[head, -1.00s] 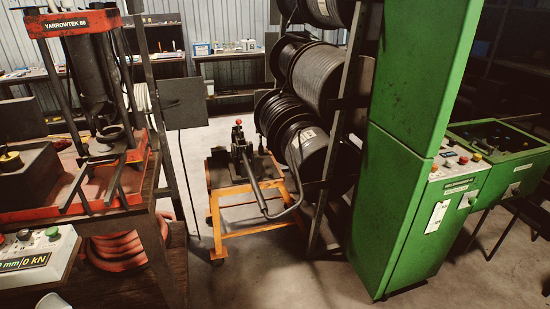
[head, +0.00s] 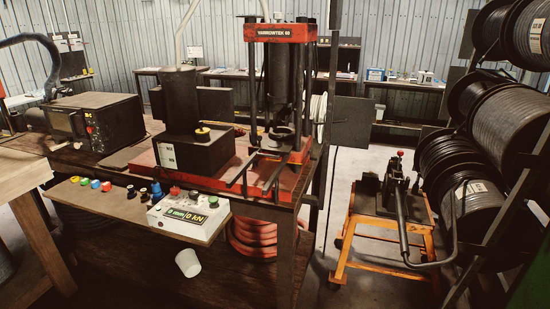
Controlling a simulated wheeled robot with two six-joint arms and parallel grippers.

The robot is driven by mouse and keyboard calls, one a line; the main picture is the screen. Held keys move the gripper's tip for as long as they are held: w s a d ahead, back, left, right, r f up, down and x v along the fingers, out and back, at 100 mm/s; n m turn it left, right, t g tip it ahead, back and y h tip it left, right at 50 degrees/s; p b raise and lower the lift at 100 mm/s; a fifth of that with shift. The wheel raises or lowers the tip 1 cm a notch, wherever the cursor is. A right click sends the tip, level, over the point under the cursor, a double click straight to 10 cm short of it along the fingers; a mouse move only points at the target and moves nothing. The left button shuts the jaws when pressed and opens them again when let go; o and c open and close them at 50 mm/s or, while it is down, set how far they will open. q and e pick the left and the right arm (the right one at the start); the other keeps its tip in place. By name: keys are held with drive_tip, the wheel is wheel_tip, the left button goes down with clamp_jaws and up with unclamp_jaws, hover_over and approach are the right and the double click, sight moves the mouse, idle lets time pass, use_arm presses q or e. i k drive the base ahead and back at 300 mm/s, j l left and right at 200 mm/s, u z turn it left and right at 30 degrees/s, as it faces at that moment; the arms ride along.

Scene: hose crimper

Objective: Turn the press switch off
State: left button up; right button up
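The red press (head: 281,32), labelled YARROWTEK, stands on the dark bench in the middle of the head view. In front of it a white control box (head: 160,214) sits on a wooden ledge, with a lit display (head: 187,218) reading 0 mm/0 kN. On the box's top are a red button (head: 175,191), a dark knob (head: 193,196) and a green button (head: 213,202). I cannot tell which control is the press switch or how it is set. Neither of my grippers is in view.
Several coloured caps (head: 95,184) lie along the ledge left of the box. A white cup (head: 187,262) is below the ledge. An orange cart (head: 385,228) and cable reels (head: 470,150) stand at the right. A wooden table (head: 22,172) edges in at the left.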

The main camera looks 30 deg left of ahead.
sight(175, 191)
drive_tip(key=u, duration=0.4)
drive_tip(key=k+j+u, duration=0.1)
drive_tip(key=u, duration=0.25)
drive_tip(key=j+u, duration=0.15)
drive_tip(key=u, duration=0.25)
drive_tip(key=j+u, duration=0.1)
drive_tip(key=u, duration=0.3)
drive_tip(key=k, duration=0.05)
